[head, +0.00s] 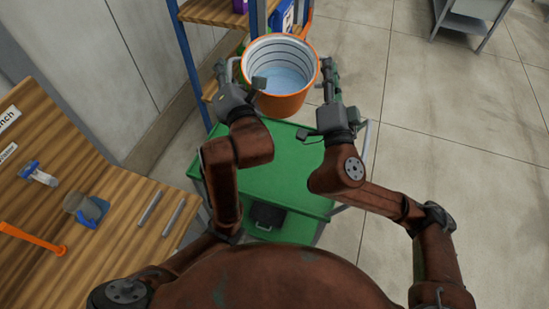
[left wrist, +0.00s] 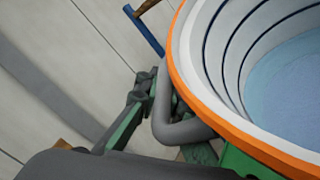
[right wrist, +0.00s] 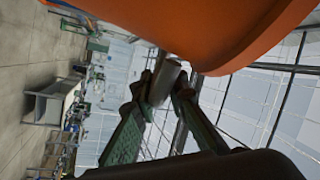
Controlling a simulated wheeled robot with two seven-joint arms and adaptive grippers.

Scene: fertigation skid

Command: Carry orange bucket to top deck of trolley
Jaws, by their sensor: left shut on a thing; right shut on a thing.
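The orange bucket (head: 283,104) has a white ringed inside with pale blue at the bottom, and it looks upright between my two grippers. My left gripper (head: 222,70) is shut on its left side handle, a grey bar (left wrist: 185,130) in the left wrist view. My right gripper (head: 328,76) is shut on the opposite handle, a grey bar (right wrist: 164,82) under the orange bucket wall (right wrist: 230,35) in the right wrist view. The green trolley (head: 275,180) has a bare top deck below my arms. The bucket overlaps its far edge; I cannot tell the gap between them.
A wooden bench (head: 125,205) with small tools stands at the left. A shelf rack with a blue post (head: 188,65) is behind the bucket at the left. A black object (head: 267,216) shows at the trolley's near end. The floor at the right (head: 440,130) is clear.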

